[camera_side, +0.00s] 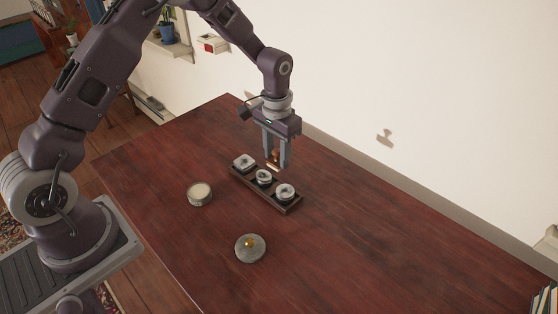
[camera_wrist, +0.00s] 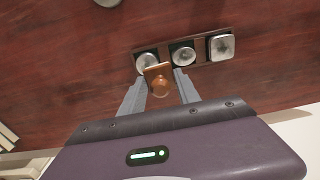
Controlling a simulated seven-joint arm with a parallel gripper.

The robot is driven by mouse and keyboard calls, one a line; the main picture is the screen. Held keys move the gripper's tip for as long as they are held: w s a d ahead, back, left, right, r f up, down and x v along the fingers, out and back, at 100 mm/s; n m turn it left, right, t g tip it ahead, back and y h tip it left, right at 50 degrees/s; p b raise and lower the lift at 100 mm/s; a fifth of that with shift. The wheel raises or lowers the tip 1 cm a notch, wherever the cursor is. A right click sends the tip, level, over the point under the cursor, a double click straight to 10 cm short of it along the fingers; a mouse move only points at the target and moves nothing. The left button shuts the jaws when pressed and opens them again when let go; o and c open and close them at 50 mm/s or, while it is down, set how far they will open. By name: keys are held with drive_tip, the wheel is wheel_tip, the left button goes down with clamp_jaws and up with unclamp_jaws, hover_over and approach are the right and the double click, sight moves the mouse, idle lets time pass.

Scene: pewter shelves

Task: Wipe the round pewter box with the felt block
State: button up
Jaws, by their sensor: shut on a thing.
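My gripper (camera_side: 277,165) is shut on the felt block (camera_side: 273,161), a small orange-brown piece with a rounded knob. The felt block also shows between the fingertips in the wrist view (camera_wrist: 158,80). The gripper points down just behind the dark tray, on its wall side, and the block appears to hang clear of it. The round pewter box (camera_side: 285,190) sits at the tray's near right end. In the wrist view the round box (camera_wrist: 147,61) is at the tray's left end, just beyond the block, which partly covers it. I cannot tell the exact gap.
The dark tray (camera_side: 291,209) also holds a middle pewter box (camera_side: 263,176) and a squarish one (camera_side: 244,161). A round tin with a cream top (camera_side: 200,192) and a grey disc with a gold knob (camera_side: 250,248) lie in front.

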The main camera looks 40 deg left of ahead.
drive_tip(key=shift+f, duration=2.9)
wheel_tip(320, 180, down, 2)
drive_tip(key=shift+f, duration=0.1)
drive_tip(key=shift+d, duration=0.9)
clamp_jaws()
drive_tip(key=shift+d, duration=2.2)
drive_tip(key=shift+a, duration=3.2)
drive_tip(key=shift+d+r, duration=0.1)
drive_tip(key=shift+r, duration=4.1)
